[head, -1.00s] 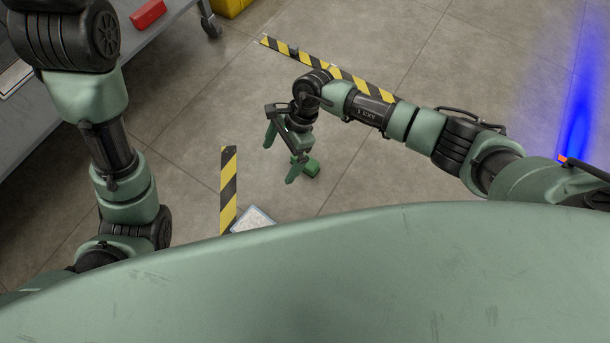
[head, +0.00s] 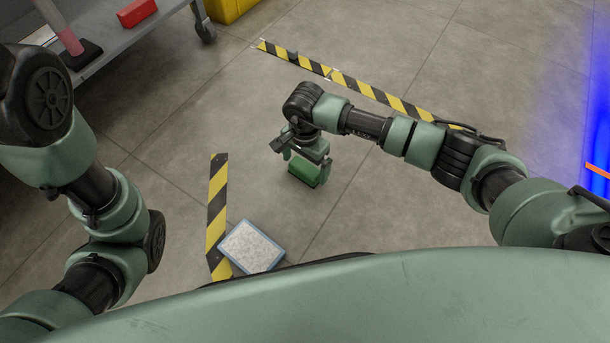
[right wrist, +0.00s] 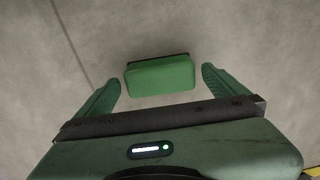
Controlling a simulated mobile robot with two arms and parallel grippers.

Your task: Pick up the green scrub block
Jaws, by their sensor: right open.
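The green scrub block (head: 304,173) is on the concrete floor, with a dark layer along one side. In the right wrist view the block (right wrist: 160,76) shows between the two green fingers of my right gripper (right wrist: 160,88). There is a gap on each side of it. In the head view my right gripper (head: 306,168) is open over the block and hides part of it. My left arm comes in at the left of the head view, but its gripper is not in view.
A grey cart (head: 125,40) at the upper left carries a red block (head: 137,12). A yellow thing (head: 232,8) stands behind it. Black-and-yellow tape (head: 217,215) marks the floor. A blue-edged tray (head: 251,247) lies close to my base. The floor around the block is clear.

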